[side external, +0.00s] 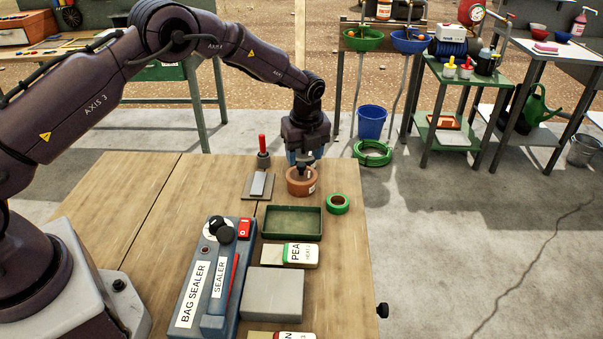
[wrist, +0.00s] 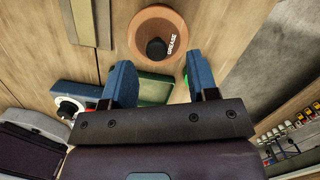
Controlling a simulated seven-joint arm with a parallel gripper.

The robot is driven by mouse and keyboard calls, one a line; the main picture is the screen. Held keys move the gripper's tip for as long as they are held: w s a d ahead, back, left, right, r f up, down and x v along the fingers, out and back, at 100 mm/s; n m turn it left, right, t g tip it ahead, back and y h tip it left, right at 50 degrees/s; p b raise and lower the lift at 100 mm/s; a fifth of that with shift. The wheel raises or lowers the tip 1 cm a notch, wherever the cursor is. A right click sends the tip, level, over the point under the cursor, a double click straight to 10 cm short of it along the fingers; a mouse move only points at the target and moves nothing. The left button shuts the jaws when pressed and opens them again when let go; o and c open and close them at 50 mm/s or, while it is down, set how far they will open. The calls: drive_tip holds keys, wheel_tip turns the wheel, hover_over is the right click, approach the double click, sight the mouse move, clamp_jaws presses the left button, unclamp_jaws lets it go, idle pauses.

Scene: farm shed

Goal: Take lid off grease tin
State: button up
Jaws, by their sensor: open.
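The grease tin (side external: 301,185) is a round, orange-brown tin standing near the far edge of the wooden table. In the wrist view its lid (wrist: 146,24) shows from above as a brown disc with a black knob (wrist: 156,48) and the word GREASE. The lid sits on the tin. My gripper (side external: 304,160) is just above the tin, pointing down. In the wrist view the two blue fingers of my gripper (wrist: 158,75) are spread wide with nothing between them. The knob lies beyond the fingertips, roughly centred between them. Whether a finger touches the lid cannot be told.
A green tray (side external: 268,234) and a green tape roll (side external: 338,211) lie close in front of the tin. A grey slab (side external: 258,184) and a red-handled tool (side external: 263,147) are left of it. A bag sealer (side external: 190,290) stands nearer. The table's right edge is close.

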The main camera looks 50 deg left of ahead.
sight(301, 164)
drive_tip(key=f, duration=0.4)
drive_tip(key=shift+a, duration=0.4)
drive_tip(key=c, duration=1)
drive_tip(key=shift+r, duration=0.1)
